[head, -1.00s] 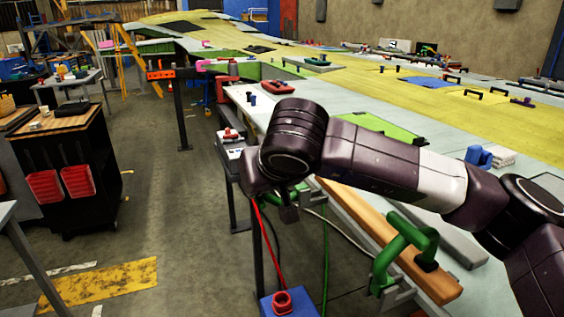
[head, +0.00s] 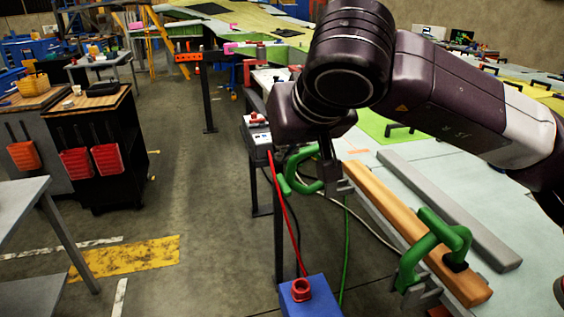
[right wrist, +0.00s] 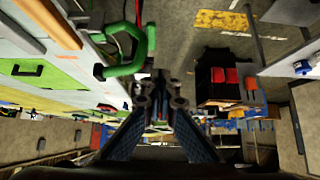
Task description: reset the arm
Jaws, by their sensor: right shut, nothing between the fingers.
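My right arm crosses the head view from the right. Its gripper (head: 326,152) points down beside the near edge of the wing jig and is partly hidden by the wrist. In the right wrist view the two fingers (right wrist: 157,82) are together with nothing between them. A green clamp (head: 304,172) sits on the jig edge close to the gripper in the head view. The clamp also shows in the right wrist view (right wrist: 140,52), beside the fingers; I cannot tell whether they touch. My left gripper is not in view.
A second green clamp (head: 432,240) and a wooden bar (head: 385,208) lie along the jig edge. A blue box (head: 309,297) with a red cable stands below. A black tool cart (head: 105,140) with red bins stands left. The floor between is clear.

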